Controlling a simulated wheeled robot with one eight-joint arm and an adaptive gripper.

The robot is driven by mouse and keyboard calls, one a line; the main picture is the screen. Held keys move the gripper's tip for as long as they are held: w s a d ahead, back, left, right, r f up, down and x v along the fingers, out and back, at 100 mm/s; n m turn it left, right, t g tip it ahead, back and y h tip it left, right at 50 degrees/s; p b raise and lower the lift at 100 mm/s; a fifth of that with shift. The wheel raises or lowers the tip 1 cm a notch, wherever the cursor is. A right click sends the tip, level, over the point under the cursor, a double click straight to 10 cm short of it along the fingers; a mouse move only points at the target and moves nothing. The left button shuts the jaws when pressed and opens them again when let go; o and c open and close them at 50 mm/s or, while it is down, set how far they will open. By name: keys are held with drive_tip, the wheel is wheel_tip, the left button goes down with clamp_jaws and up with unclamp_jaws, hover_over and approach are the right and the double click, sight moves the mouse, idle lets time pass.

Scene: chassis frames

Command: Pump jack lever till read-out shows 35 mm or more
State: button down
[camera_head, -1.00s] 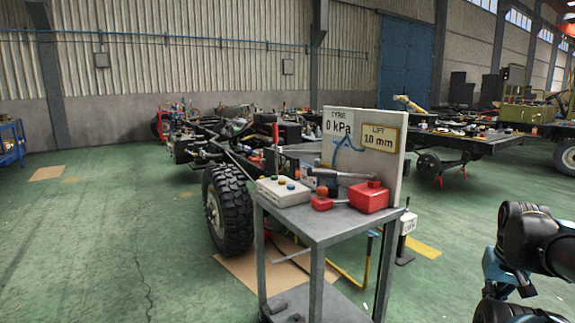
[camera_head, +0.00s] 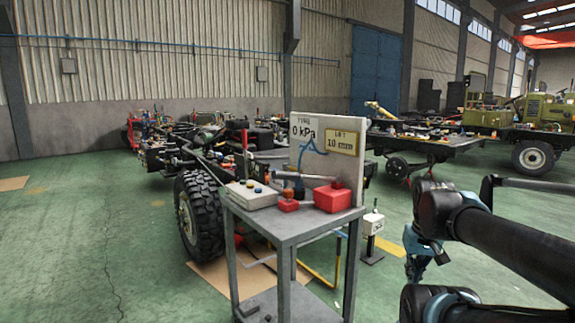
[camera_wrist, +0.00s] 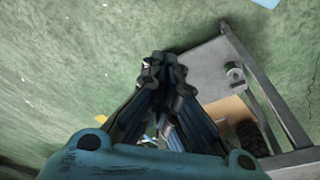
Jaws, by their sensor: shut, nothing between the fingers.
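The lift read-out (camera_head: 341,142) on the upright panel shows 10 mm, and the pressure sign beside it (camera_head: 304,131) reads 0 kPa. A thin yellow bar with a blue upper part (camera_head: 318,272) stands near the floor behind the trolley; I cannot tell whether it is the jack lever. The jack itself is not clearly visible. My gripper (camera_head: 414,272) hangs to the right of the trolley, apart from it, with nothing held. In the wrist view my gripper (camera_wrist: 165,66) points down over the floor, its dark fingers together.
The grey trolley (camera_head: 290,232) carries a button box (camera_head: 250,199) and a red box (camera_head: 332,199). A white box on a stand (camera_head: 372,222) is just right of it. A chassis wheel (camera_head: 203,212) stands left. The green floor at left is clear.

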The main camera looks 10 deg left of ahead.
drive_tip(key=w+a+r+n+y, duration=0.1)
drive_tip(key=w+a+r, duration=0.35)
drive_tip(key=r, duration=0.25)
drive_tip(key=w+a+r+n+g, duration=0.1)
drive_tip(key=w+a+r+n, duration=0.1)
drive_tip(key=w+a+r, duration=0.35)
drive_tip(key=w+a+r+n+y, duration=0.1)
drive_tip(key=w+a+r, duration=0.3)
drive_tip(key=r, duration=0.5)
drive_tip(key=w+a+r+n, duration=0.1)
drive_tip(key=w+a+r, duration=0.2)
drive_tip(key=a+r, duration=0.2)
drive_tip(key=w+a+r+n+g+y, duration=0.1)
drive_tip(key=w+a+r+n, duration=0.1)
drive_tip(key=a+r, duration=0.3)
drive_tip(key=w+a+r+n, duration=0.2)
drive_tip(key=w+a+r, duration=0.2)
drive_tip(key=a, duration=0.7)
drive_tip(key=shift+w+a+r+g, duration=0.25)
drive_tip(key=shift+r+g, duration=0.15)
drive_tip(key=shift+r, duration=0.25)
drive_tip(key=x, duration=1.4)
drive_tip(key=shift+a, duration=0.1)
